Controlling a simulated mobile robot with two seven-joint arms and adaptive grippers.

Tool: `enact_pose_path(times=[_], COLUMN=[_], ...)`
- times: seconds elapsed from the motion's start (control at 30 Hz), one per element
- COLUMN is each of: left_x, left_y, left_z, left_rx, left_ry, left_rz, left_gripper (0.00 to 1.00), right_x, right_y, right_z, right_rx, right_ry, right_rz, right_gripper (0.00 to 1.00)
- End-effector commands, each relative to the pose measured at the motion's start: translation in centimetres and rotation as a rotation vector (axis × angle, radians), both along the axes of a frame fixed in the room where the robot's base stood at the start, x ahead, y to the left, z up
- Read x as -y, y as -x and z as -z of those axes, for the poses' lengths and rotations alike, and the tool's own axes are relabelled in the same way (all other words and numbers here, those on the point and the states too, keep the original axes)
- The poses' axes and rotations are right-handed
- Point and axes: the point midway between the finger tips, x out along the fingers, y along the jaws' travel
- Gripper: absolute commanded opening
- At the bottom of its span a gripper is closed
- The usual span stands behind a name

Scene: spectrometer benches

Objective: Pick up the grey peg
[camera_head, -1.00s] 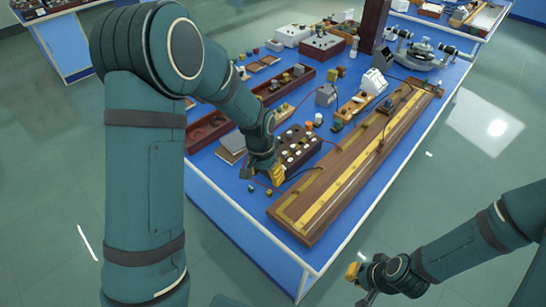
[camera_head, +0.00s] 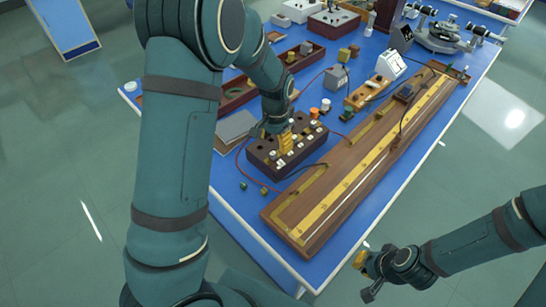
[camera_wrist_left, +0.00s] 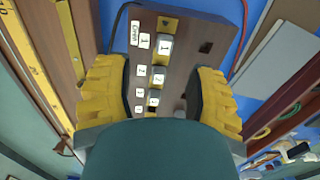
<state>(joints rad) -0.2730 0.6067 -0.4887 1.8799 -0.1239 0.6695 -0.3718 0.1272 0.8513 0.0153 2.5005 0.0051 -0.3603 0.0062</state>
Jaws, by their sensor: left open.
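A dark brown plug box (camera_head: 262,163) with several white-topped plugs stands on the blue bench. It fills the middle of the left wrist view (camera_wrist_left: 186,60), where grey pegs with white number labels stand in a row; the largest grey peg (camera_wrist_left: 164,47) is near the top. I cannot tell which of them is the task's peg. My left gripper (camera_head: 287,141) is over the box, its yellow fingers apart on either side of the row in the left wrist view (camera_wrist_left: 160,92), with nothing seen held. My right gripper (camera_head: 362,264) is off the bench's front right side; its jaw opening is unclear.
A long wooden board with a yellow scale (camera_head: 350,165) lies right of the box. A grey flat plate (camera_head: 234,128) lies to its left. A red wire (camera_head: 240,165) loops beside the box. A grey block (camera_head: 335,77) and small coloured pieces stand behind.

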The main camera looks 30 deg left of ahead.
Motion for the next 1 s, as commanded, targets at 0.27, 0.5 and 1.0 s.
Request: enact_pose_path(times=[0.27, 0.5, 1.0], left_x=[-0.2, -0.8, -0.8], left_y=[0.3, 0.9, 0.9], left_z=[2.1, 5.4, 6.2], left_rx=[0.0, 0.0, 0.002], left_ry=[0.001, 0.001, 0.001], left_rz=[0.0, 0.0, 0.0], left_gripper=[0.55, 0.55, 0.12], right_x=[0.0, -0.1, -0.1], right_y=[0.1, 0.3, 0.4], right_z=[0.4, 1.2, 1.2], right_rx=[-0.002, -0.007, -0.009], right_ry=[-0.001, -0.002, -0.002], right_rz=[-0.002, -0.006, -0.007], right_gripper=[0.0, 0.0, 0.0])
